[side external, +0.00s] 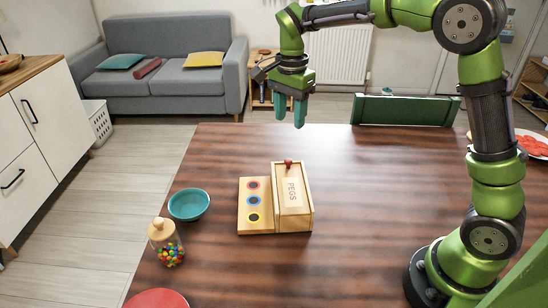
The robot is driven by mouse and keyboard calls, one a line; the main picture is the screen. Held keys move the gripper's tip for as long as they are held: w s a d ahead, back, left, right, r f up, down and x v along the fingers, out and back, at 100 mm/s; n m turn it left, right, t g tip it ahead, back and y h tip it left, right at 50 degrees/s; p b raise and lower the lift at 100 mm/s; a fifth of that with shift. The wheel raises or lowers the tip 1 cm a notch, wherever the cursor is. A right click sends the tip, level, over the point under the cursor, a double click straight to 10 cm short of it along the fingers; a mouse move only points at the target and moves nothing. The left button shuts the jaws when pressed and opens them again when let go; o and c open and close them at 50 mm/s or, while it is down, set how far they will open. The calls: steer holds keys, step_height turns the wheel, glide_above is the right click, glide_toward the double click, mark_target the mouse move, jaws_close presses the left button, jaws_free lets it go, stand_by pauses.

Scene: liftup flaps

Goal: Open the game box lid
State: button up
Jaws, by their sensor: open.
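A light wooden game box (293,222) sits on the dark wooden table. Its lid (292,194), marked "PEGS", lies shut on the right part of the box. A small red knob (288,163) stands at the lid's far end. The lower left part of the box (255,190) has red, blue and yellow ringed dark circles in a column. My gripper (290,121) is open and empty, its teal fingers pointing down. It appears beyond and above the box's far end, apart from the lid. The inside of the box is hidden.
A teal bowl (189,205) and a glass jar of coloured sweets (168,243) stand left of the box. A red plate (158,301) is at the front left. A green chair (405,111) is at the far edge. The table right of the box is clear.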

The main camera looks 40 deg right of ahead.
mark_target(289, 160)
step_height(289, 160, down, 12)
steer(key=shift+f, duration=0.1)
stand_by(0.4)
jaws_close()
